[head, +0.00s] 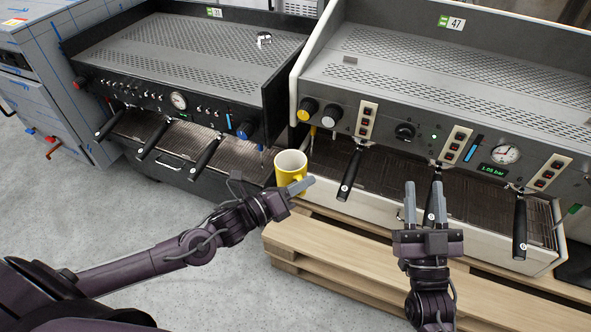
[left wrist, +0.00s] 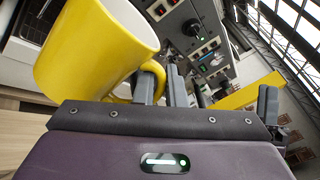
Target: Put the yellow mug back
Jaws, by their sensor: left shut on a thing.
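The yellow mug (head: 289,172) is upright with its white inside showing, in front of the gap between the two espresso machines. My left gripper (head: 299,187) is shut on the mug's handle. In the left wrist view, the mug (left wrist: 95,50) fills the upper left, tilted in the picture, with its handle at the fingers (left wrist: 160,85). I cannot tell whether the mug's base touches anything. My right gripper (head: 424,203) is empty, its two fingers apart, in front of the right machine's middle portafilter handle.
The left espresso machine (head: 190,50) and the right one (head: 430,75) stand side by side, the right one on a wooden pallet (head: 330,250). Black portafilter handles (head: 351,175) stick out in front. A blue-wrapped unit (head: 45,95) stands at far left. Grey floor (head: 60,220) is clear at left.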

